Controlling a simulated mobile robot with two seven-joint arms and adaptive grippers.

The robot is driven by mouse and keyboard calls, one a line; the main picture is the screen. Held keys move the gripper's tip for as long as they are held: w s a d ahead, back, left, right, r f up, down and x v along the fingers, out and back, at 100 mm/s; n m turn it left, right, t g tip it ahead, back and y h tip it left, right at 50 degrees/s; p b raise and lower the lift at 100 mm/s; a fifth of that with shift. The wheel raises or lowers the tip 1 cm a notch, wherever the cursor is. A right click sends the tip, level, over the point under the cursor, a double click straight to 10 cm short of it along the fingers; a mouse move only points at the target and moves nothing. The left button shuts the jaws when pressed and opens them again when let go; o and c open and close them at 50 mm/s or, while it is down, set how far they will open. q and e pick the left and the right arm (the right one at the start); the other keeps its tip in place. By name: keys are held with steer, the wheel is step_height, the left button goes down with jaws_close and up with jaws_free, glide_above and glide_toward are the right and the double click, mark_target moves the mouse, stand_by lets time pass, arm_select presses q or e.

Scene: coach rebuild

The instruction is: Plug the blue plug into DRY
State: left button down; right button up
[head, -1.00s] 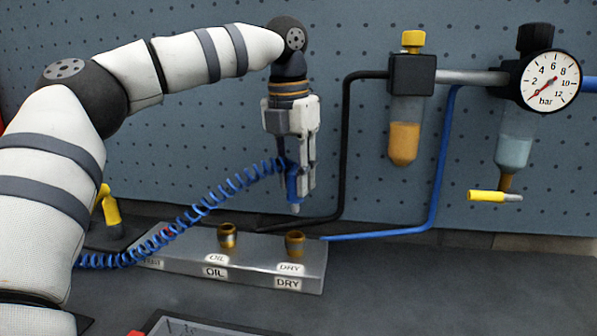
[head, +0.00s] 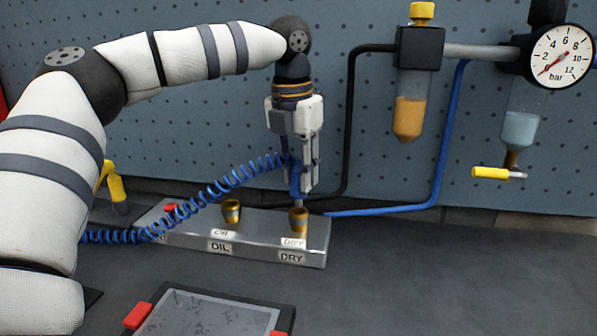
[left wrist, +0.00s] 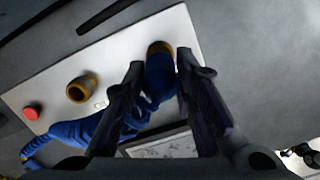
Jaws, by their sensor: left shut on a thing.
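My left gripper (head: 304,188) is shut on the blue plug (head: 295,179), which it holds upright with the tip down. The plug's tip is at the mouth of the brass DRY socket (head: 299,221); I cannot tell how far inside it is. In the left wrist view the blue plug (left wrist: 160,76) sits between the fingers (left wrist: 158,88) and covers much of the DRY socket (left wrist: 158,47). A coiled blue hose (head: 213,194) runs left from the plug. My right gripper is not in view.
The brass OIL socket (head: 231,211) stands empty left of DRY on the same metal block (head: 270,249). A red part (head: 170,208) is at the block's left end. Black and blue pipes (head: 400,207) run behind it. A grey tray (head: 205,323) lies in front.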

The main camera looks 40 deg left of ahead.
arm_select(q)
steer(key=shift+f, duration=1.45)
steer(key=c, duration=1.2)
jaws_free()
